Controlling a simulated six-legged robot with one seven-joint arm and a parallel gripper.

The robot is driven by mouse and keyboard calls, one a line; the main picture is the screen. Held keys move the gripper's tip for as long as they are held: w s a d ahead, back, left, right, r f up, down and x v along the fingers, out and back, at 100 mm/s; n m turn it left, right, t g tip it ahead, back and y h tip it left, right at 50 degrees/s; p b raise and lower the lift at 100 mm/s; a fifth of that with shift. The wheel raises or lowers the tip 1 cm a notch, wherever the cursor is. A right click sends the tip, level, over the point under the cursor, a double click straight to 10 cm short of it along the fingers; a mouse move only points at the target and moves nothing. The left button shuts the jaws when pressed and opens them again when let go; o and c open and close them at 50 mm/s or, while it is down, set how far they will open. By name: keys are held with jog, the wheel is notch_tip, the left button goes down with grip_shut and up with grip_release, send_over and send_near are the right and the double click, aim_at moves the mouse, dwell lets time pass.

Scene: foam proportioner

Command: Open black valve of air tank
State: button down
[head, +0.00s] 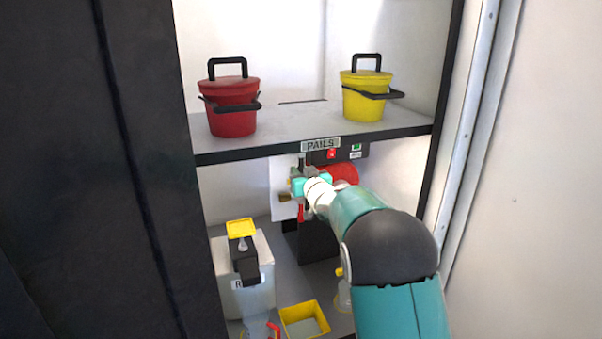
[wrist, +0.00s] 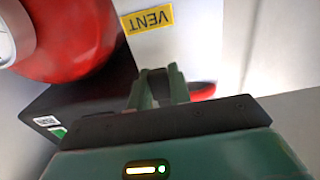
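The red air tank (wrist: 75,40) fills the upper left of the wrist view, with a round gauge (wrist: 5,45) beside it. In the head view the tank (head: 337,174) lies under the shelf, partly behind my arm. My gripper (wrist: 158,75) is at the fittings beside the tank. Its two green fingers stand a little apart, with a dark piece between them that may be the black valve. I cannot tell whether they press on it. In the head view my gripper (head: 303,165) is small and its fingertips are unclear.
A red lever (wrist: 203,91) sits just right of the fingers, near a yellow VENT label (wrist: 149,20). Above is the PAILS shelf (head: 280,133) with a red pail (head: 233,108) and yellow pail (head: 366,98). Below are a white container (head: 240,290) and a yellow tray (head: 305,321).

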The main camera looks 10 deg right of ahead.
jog(key=shift+a+m, duration=0.15)
jog(key=shift+m, duration=0.15)
jog(key=s+a+r+m, duration=0.1)
jog(key=a+r+m, duration=0.4)
jog(key=m, duration=1.1)
jog(key=shift+s+a+r+m, duration=0.25)
jog(key=shift+m, duration=0.15)
dwell(0.4)
jog(key=c, duration=1.6)
grip_release()
jog(key=shift+r, duration=0.1)
jog(key=shift+o, duration=0.2)
